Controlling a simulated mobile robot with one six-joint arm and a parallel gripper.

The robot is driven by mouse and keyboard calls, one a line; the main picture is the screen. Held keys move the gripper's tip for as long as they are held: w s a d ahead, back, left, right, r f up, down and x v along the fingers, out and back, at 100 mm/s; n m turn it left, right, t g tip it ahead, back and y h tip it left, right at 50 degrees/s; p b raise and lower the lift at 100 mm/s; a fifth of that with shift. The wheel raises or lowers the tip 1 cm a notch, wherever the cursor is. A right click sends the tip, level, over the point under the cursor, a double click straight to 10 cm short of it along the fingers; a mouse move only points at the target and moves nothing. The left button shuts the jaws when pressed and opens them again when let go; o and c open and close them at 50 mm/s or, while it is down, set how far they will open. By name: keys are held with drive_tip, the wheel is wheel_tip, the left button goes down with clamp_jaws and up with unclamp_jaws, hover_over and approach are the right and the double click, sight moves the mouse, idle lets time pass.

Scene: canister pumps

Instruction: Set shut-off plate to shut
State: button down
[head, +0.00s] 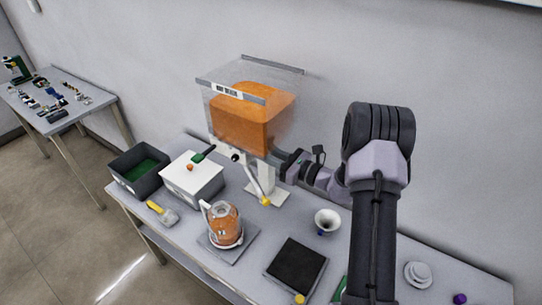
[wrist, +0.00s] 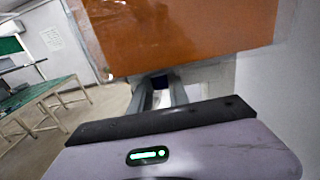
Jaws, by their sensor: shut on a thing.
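A clear hopper with orange contents (head: 252,118) is fixed at the wall above a white stand (head: 262,182). The hopper fills the top of the wrist view (wrist: 180,35). My gripper (head: 276,166) reaches in from the right, just under the hopper's bottom edge. In the wrist view its two fingers (wrist: 161,88) are shut on a small dark blue piece (wrist: 160,82) below the hopper, seemingly the shut-off plate's tab. The plate itself is mostly hidden, so I cannot tell how far in it sits. A black knob (head: 235,157) shows left of the stand.
A white box (head: 192,180) and a dark bin (head: 137,171) are to the left. A white funnel cup (head: 327,220) and a black mat (head: 296,266) are near my arm.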

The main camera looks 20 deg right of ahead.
drive_tip(key=c, duration=1.2)
unclamp_jaws()
drive_tip(key=shift+w, duration=0.1)
drive_tip(key=shift+c, duration=0.2)
drive_tip(key=v, duration=1.7)
drive_tip(key=shift+s+p, duration=0.25)
drive_tip(key=shift+p, duration=0.1)
drive_tip(key=shift+d, duration=0.1)
